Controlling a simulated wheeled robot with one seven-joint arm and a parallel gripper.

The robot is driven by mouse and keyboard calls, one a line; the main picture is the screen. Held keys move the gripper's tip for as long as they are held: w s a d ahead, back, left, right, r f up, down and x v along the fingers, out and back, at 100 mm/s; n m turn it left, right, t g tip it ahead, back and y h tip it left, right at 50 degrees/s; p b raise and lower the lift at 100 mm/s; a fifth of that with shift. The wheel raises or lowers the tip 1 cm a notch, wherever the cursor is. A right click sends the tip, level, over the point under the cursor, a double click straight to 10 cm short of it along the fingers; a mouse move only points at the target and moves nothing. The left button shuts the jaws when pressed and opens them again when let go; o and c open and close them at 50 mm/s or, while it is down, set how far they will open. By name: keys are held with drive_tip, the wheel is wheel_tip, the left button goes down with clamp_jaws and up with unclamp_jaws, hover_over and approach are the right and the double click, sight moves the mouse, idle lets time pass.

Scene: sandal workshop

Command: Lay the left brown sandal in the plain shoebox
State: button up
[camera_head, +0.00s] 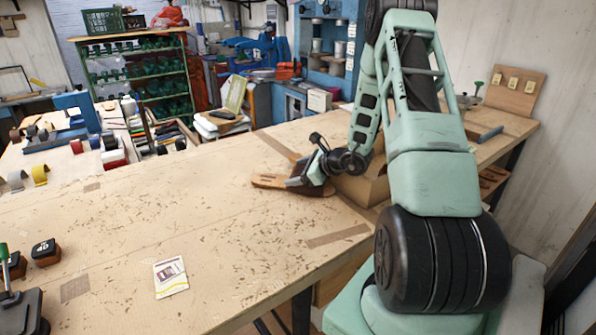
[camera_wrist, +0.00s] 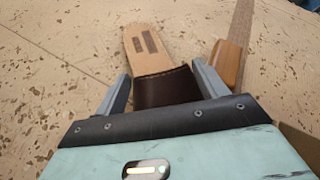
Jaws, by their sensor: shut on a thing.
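A brown sandal (camera_wrist: 150,45) with a tan sole and dark brown strap is between the fingers of my gripper (camera_wrist: 163,85) in the wrist view. The gripper is shut on it across the strap. In the head view the same sandal (camera_head: 268,182) sticks out left of my gripper (camera_head: 303,180), at or just above the bench top; I cannot tell if it touches. A plain cardboard box (camera_head: 372,188), likely the shoebox, stands right of the gripper, mostly hidden behind my arm. Its inside is not visible.
A wooden-brown piece (camera_wrist: 229,64), perhaps another sandal's sole, lies right of the held sandal. The workbench (camera_head: 210,215) is mostly clear at left and front. A printed card (camera_head: 171,277) and dark stamp-like blocks (camera_head: 45,252) lie there. A wooden board (camera_head: 514,92) leans at the wall.

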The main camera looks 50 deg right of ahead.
drive_tip(key=shift+f, duration=0.15)
drive_tip(key=o, duration=1.4)
drive_tip(key=shift+o, duration=0.2)
